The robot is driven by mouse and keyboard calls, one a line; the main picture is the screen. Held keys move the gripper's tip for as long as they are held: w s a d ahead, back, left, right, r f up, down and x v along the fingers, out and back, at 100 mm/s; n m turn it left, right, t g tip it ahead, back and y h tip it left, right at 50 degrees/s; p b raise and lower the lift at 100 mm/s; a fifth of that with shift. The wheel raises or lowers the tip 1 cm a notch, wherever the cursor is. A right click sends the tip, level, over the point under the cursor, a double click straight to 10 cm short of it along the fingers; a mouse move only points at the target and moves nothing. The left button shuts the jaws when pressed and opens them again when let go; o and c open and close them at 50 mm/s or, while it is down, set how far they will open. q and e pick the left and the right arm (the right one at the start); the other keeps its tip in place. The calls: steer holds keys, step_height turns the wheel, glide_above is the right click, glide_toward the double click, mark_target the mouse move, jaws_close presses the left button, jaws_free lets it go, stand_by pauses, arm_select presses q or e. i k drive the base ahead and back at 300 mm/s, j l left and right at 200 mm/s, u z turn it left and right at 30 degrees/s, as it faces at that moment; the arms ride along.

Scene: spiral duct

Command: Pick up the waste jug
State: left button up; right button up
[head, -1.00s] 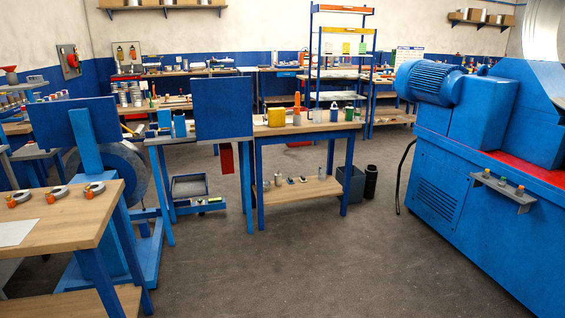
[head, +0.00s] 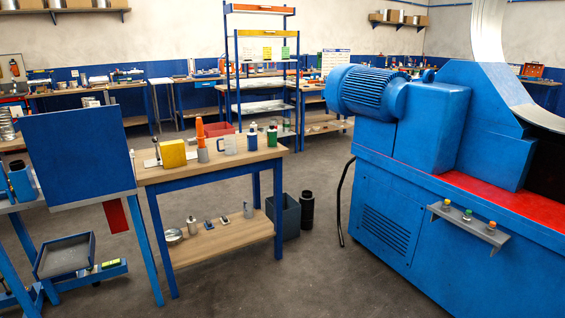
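No object is clearly marked as the waste jug. A pale, jug-like container with a handle on its left (head: 229,145) stands upright on the wooden-topped table (head: 190,170). It is small in view, so I cannot tell whether it is the waste jug. Beside it to the right stand a blue-and-white bottle (head: 252,137) and a green bottle (head: 272,137). To its left are a grey container with an orange top (head: 201,142) and a yellow block (head: 173,154). Neither of my grippers shows in the head view.
A large blue machine (head: 390,225) fills the right side. A blue panel (head: 80,155) stands at the left. A dark bin (head: 284,217) and black cylinder (head: 307,210) stand right of the table. The lower shelf (head: 215,238) holds small items. Grey floor in front is clear.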

mark_target(247, 209)
steer(key=i, duration=2.55)
